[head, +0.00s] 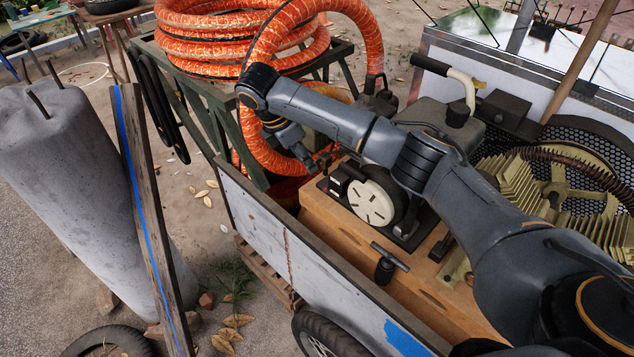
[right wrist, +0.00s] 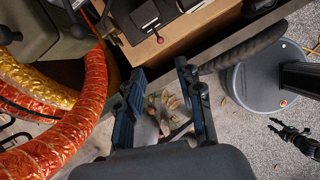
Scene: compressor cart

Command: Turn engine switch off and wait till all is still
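The engine (head: 375,200), grey with a round white-faced cover, sits on a wooden deck in the cart. My right gripper (head: 308,160) is beyond its left end in the head view, small and partly dark there. In the right wrist view its two fingers (right wrist: 160,72) are spread with nothing between them. I cannot tell if this is the engine switch. A dark gripper, seemingly my left (right wrist: 292,134), shows small at the right wrist view's edge.
Orange hose (head: 270,120) loops close around my right gripper. The cart's side wall (head: 300,250) runs along the near side. A black T-handle (head: 388,262) stands on the deck. A grey cylinder (head: 80,170) and a plank (head: 150,220) stand at left.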

